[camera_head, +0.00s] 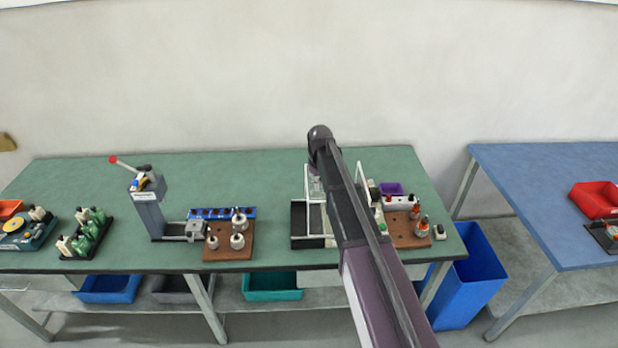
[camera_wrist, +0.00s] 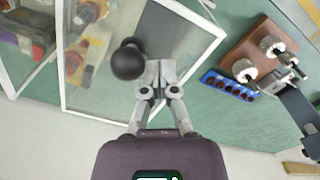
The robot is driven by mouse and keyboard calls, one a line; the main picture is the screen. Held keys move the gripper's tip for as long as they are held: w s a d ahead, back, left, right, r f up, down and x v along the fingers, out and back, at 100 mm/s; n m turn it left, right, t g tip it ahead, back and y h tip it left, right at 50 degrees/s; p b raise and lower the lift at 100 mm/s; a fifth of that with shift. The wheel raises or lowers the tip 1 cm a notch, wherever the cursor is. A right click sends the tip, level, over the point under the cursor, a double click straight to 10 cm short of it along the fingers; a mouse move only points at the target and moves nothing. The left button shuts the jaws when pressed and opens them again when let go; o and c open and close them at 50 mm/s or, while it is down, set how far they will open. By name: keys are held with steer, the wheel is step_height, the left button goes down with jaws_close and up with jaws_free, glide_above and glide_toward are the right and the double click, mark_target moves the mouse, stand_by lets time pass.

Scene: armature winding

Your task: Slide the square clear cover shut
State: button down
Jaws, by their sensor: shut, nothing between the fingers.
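The square clear cover (camera_head: 307,197) has thin white frame edges and stands on the green bench, partly hidden by my arm in the head view. In the wrist view, a clear pane of the cover (camera_wrist: 200,45) with its white edge lies close behind my gripper. A round black knob (camera_wrist: 128,62) shows just left of the fingers; I cannot tell whether they touch it. My gripper (camera_wrist: 156,70) is shut with nothing between its fingers. In the head view, the gripper is mostly hidden by my arm.
A brown board with metal parts (camera_head: 229,241) and a grey press with a red-tipped lever (camera_head: 149,205) stand to the left. The back of the bench is clear.

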steer(key=shift+d, duration=3.25)
steer(key=shift+a+r+p, duration=0.15)
steer(key=shift+r+p, duration=0.75)
steer(key=shift+a+r+p, duration=0.1)
steer(key=shift+r+p, duration=0.75)
steer(key=shift+p, duration=0.05)
steer(key=r+p, duration=0.2)
steer(key=a+r+p, duration=0.1)
steer(key=r+p, duration=0.1)
steer(key=shift+a, duration=0.1)
steer(key=s+d+f+m+b, duration=0.1)
steer(key=s+f+b, duration=0.3)
steer(key=s, duration=0.5)
steer(key=s+d+f+m+b, duration=0.2)
steer(key=s+f+m+b, duration=0.1)
steer(key=s, duration=0.5)
steer(key=s+d+f+m+b, duration=0.1)
steer(key=s+f+m+b, duration=0.1)
steer(key=s+f+b, duration=0.3)
steer(key=s, duration=0.4)
steer(key=shift+s+d+f, duration=0.15)
steer(key=shift+s, duration=0.15)
